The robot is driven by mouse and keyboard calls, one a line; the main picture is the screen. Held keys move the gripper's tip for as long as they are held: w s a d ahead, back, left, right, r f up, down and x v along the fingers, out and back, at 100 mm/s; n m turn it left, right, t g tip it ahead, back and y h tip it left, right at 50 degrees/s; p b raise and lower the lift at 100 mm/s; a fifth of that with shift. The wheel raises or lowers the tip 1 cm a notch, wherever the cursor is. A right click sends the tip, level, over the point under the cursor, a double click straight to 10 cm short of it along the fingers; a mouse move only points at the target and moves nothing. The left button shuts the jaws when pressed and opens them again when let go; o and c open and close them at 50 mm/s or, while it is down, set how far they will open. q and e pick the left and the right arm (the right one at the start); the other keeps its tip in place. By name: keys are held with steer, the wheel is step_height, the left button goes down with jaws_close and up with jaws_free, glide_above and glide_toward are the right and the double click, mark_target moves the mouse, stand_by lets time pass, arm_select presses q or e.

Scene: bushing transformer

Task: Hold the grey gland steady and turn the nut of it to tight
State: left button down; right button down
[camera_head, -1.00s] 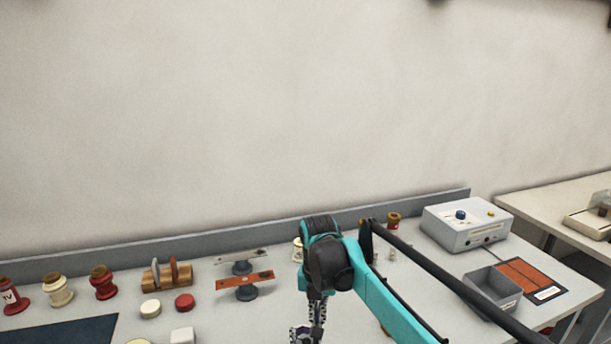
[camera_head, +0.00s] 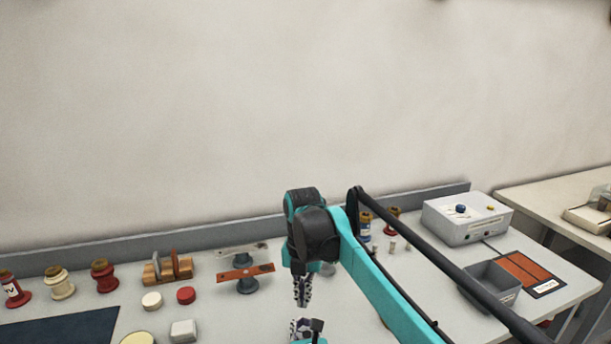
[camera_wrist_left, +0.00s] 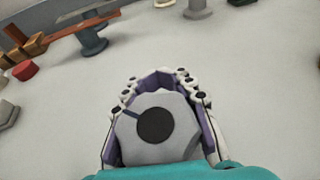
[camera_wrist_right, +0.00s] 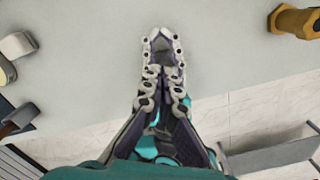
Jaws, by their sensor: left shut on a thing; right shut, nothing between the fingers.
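The grey gland, a grey hexagonal body with a dark round centre (camera_wrist_left: 183,118), fills the space between the fingers of my left gripper (camera_wrist_left: 155,80) in the left wrist view. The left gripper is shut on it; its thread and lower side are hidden. In the head view my left gripper (camera_head: 307,328) shows at the bottom edge, and I cannot make out the gland there. My right gripper (camera_head: 302,292) points down just above and behind it, apart from it. In the right wrist view its fingers (camera_wrist_right: 164,45) are shut with nothing between them.
An orange-brown bar (camera_head: 245,272) on a dark stand, a red round piece (camera_head: 186,295) and a white block (camera_head: 184,331) are on the left. A grey bin (camera_head: 490,285) and a control box (camera_head: 467,220) are at right. Bare table lies around the grippers.

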step_height(320, 180, down, 7)
steer(key=shift+r, duration=0.15)
stand_by(0.4)
steer(key=shift+s+d, duration=0.15)
steer(key=shift+s, duration=0.25)
stand_by(0.5)
steer(key=shift+d, duration=0.25)
steer(key=shift+s+d, duration=0.25)
steer(key=shift+d, duration=0.95)
steer(key=shift+d, duration=0.1)
